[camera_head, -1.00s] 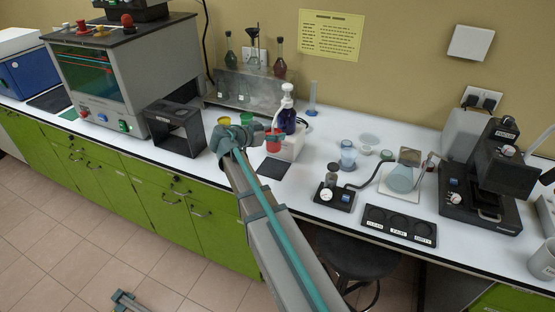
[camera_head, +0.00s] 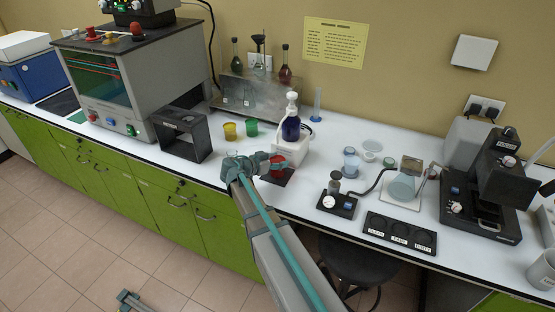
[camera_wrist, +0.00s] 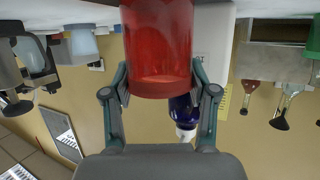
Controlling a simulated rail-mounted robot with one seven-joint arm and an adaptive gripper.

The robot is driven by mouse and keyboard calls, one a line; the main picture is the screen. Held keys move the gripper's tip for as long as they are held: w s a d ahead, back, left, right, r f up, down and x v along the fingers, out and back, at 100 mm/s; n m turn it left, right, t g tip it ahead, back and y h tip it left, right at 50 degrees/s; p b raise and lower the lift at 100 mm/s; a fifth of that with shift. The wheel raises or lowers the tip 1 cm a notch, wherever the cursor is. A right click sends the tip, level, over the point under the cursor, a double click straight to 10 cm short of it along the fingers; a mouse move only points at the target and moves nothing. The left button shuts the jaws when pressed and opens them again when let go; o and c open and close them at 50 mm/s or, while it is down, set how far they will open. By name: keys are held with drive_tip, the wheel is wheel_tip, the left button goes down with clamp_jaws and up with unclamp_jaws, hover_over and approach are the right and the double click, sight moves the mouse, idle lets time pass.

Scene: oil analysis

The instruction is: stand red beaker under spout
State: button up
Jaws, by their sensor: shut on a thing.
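The red beaker (camera_head: 277,172) is held in my gripper (camera_head: 268,163), over or on the dark mat in front of the dispenser; I cannot tell if it touches the mat. In the wrist view the red beaker (camera_wrist: 158,50) fills the upper middle, between the two fingers of my gripper (camera_wrist: 160,85). The dispenser has a blue bottle (camera_head: 291,129) with a white pump head and spout (camera_head: 292,98), on a white base (camera_head: 291,150). In the wrist view, turned upside down, the blue bottle (camera_wrist: 183,108) shows partly behind the beaker.
A yellow beaker (camera_head: 230,131) and a green beaker (camera_head: 252,128) stand left of the dispenser. A dark mat (camera_head: 288,172) lies in front of the base. A small black device (camera_head: 337,204) and a labelled black tray (camera_head: 400,234) are to the right.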

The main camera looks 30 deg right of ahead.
drive_tip(key=shift+f+b, duration=0.15)
drive_tip(key=shift+b, duration=0.15)
drive_tip(key=o, duration=1.1)
drive_tip(key=shift+r+p, duration=0.2)
drive_tip(key=shift+p, duration=0.1)
drive_tip(key=shift+s+a+b, duration=0.15)
drive_tip(key=shift+a+b, duration=0.2)
drive_tip(key=shift+a, duration=0.05)
drive_tip(key=b+v, duration=0.4)
drive_tip(key=v, duration=0.7)
drive_tip(key=shift+a+r, duration=0.1)
drive_tip(key=shift+r, duration=0.1)
